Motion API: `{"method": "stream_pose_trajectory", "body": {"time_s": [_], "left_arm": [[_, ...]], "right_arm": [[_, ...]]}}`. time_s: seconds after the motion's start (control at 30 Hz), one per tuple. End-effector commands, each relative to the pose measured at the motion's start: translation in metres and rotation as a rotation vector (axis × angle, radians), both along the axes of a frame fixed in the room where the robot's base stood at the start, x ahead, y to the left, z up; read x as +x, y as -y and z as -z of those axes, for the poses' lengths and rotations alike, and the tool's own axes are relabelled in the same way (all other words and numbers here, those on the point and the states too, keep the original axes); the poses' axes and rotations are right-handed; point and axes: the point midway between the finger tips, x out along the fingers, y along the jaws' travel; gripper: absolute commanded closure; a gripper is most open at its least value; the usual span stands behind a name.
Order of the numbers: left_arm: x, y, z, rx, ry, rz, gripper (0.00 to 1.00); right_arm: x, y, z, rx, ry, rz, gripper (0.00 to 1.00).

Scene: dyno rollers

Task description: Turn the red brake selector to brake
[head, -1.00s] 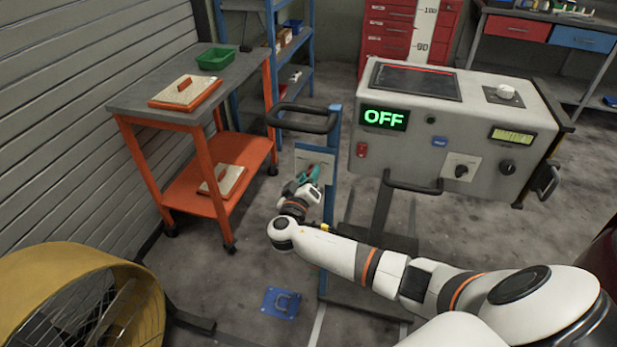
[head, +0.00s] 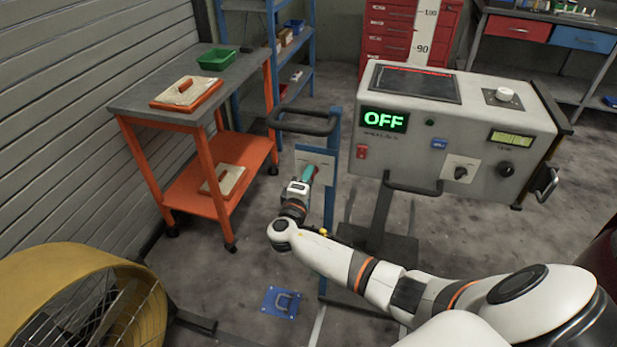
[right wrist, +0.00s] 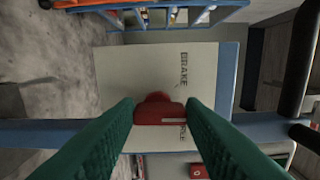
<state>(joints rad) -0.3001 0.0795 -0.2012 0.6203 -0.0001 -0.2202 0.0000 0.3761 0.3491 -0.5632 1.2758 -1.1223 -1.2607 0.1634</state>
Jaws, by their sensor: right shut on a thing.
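The red brake selector (right wrist: 158,108) sits on a pale plate (right wrist: 120,75) in the right wrist view. The word BRAKE is printed toward the plate's top, and a second label, partly hidden, lies by the knob. A white mark on the knob lies along the right side of its lower edge, by the second label. My right gripper (right wrist: 160,111) has its green fingers on both sides of the knob, shut on it. In the head view, the right gripper (head: 309,174) is against the plate (head: 322,160) on a blue post; the selector is hidden there. My left gripper is not in view.
A grey console (head: 460,120) with an OFF display stands right of the post (head: 333,150). A black handle (head: 300,122) juts left from the post top. An orange cart (head: 205,190) stands left, a yellow fan (head: 75,260) lower left. A blue floor plate (head: 281,303) lies below.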

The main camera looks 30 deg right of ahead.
Motion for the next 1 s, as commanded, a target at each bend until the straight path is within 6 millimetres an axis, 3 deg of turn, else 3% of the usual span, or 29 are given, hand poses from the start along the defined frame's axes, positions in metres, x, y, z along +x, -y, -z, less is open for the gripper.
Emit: {"method": "stream_pose_trajectory", "body": {"time_s": [0.6,1.0], "left_arm": [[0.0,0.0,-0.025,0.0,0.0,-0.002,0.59],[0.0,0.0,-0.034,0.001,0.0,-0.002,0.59]], "right_arm": [[0.001,-0.001,0.001,-0.368,-0.433,-0.003,0.86],[0.0,-0.002,0.004,-0.51,-0.602,-0.004,0.86]]}}
